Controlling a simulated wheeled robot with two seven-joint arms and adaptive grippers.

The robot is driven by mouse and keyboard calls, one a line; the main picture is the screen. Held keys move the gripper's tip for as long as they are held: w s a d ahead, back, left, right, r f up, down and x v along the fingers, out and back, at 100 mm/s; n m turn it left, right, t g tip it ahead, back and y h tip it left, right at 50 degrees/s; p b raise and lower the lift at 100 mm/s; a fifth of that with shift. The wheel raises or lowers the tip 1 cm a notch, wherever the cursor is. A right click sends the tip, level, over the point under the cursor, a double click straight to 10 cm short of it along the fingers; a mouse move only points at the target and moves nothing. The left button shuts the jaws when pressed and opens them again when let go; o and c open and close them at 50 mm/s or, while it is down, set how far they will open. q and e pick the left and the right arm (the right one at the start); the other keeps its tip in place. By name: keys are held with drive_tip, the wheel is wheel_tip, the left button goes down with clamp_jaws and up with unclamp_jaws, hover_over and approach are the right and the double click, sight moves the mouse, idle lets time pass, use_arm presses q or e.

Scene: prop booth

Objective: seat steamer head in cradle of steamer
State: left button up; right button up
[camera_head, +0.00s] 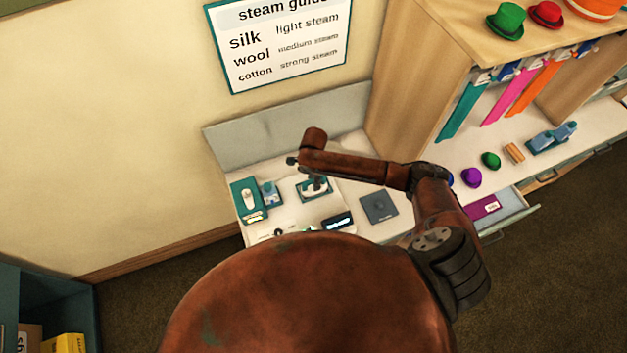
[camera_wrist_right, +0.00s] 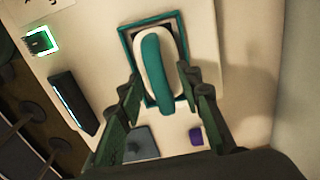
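The steamer head (camera_wrist_right: 152,65), a white oval body with a teal handle strip, sits in a dark-centred teal frame (camera_wrist_right: 181,22) in the right wrist view. The teal frame also shows in the head view (camera_head: 303,188), below my wrist. My right gripper (camera_wrist_right: 159,82) has its fingers spread, one on each side of the head near its lower end. I cannot tell whether either finger touches it. In the head view my arm hides most of the gripper and the head. My left gripper is not in view. I cannot make out which part is the cradle.
A teal item with a white oval (camera_head: 249,198) and a blue bottle-like object (camera_head: 270,193) stand left. A dark display box (camera_head: 338,221) and a grey pad (camera_head: 379,206) lie nearby. The back panel (camera_head: 290,125) and wooden shelf side (camera_head: 410,80) bound the counter.

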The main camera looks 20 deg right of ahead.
drive_tip(key=shift+r, duration=0.2)
wheel_tip(320, 180, up, 12)
drive_tip(key=shift+f, duration=0.2)
drive_tip(key=shift+a, duration=0.1)
idle(0.6)
